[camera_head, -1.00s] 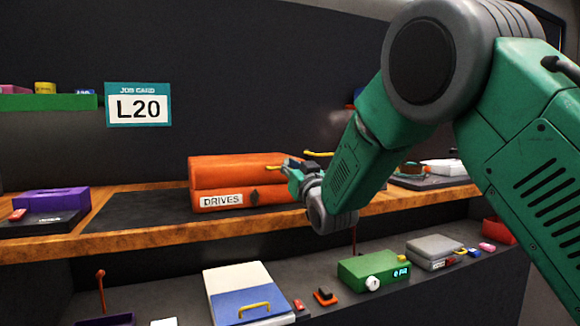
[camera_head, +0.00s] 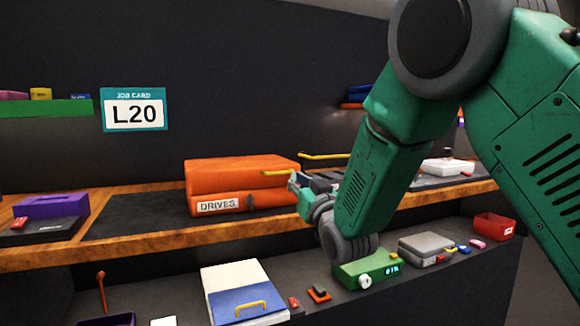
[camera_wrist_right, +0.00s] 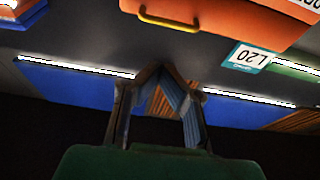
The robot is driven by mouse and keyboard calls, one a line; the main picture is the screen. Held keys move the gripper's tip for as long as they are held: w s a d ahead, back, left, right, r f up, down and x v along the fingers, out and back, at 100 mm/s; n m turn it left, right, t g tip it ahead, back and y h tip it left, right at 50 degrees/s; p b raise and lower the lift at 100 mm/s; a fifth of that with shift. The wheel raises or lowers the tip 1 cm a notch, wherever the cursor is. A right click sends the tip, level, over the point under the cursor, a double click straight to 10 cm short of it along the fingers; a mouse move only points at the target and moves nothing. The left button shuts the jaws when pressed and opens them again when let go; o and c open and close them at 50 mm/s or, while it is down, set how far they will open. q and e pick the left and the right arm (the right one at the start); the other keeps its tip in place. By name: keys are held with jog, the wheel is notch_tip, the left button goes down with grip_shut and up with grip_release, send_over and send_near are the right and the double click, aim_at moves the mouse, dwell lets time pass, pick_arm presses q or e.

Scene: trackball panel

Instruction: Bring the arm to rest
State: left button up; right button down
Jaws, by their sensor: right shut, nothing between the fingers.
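My right arm (camera_head: 372,185), green with grey joints, reaches in from the upper right across the wooden shelf. My right gripper (camera_head: 294,185) is at the right end of the orange DRIVES box (camera_head: 235,201), close to its yellow handle; I cannot tell from here whether they touch. In the right wrist view the gripper (camera_wrist_right: 160,72) has its fingertips together with nothing between them. The orange box (camera_wrist_right: 215,22) and its yellow handle (camera_wrist_right: 168,21) show above the fingertips, apart from them. My left gripper is not in view.
The job card L20 (camera_head: 135,109) hangs on the back wall. A purple box (camera_head: 50,205) is on the shelf at left. The lower counter holds a white-and-blue box (camera_head: 237,285), a green device (camera_head: 367,268) below my wrist, a grey box (camera_head: 428,245) and a red bin (camera_head: 494,226).

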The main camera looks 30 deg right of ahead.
jog(key=s+a+f+g+p, duration=0.15)
jog(key=s+f+g, duration=0.4)
jog(key=f, duration=0.85)
jog(key=s+f+g+p, duration=0.35)
jog(key=s+f, duration=0.35)
jog(key=f, duration=0.7)
jog(key=s+a+f+g+p, duration=0.1)
jog(key=s+f+g, duration=0.3)
jog(key=s, duration=0.6)
jog(key=s+a+f+g+p, duration=0.1)
jog(key=s+f+g, duration=0.2)
jog(key=s, duration=0.8)
jog(key=s+a+f+n+g+y+p, duration=0.1)
jog(key=s+f+g+p, duration=0.1)
jog(key=s+f+g, duration=0.2)
jog(key=s+f, duration=0.3)
jog(key=s, duration=0.4)
jog(key=shift+g, duration=0.3)
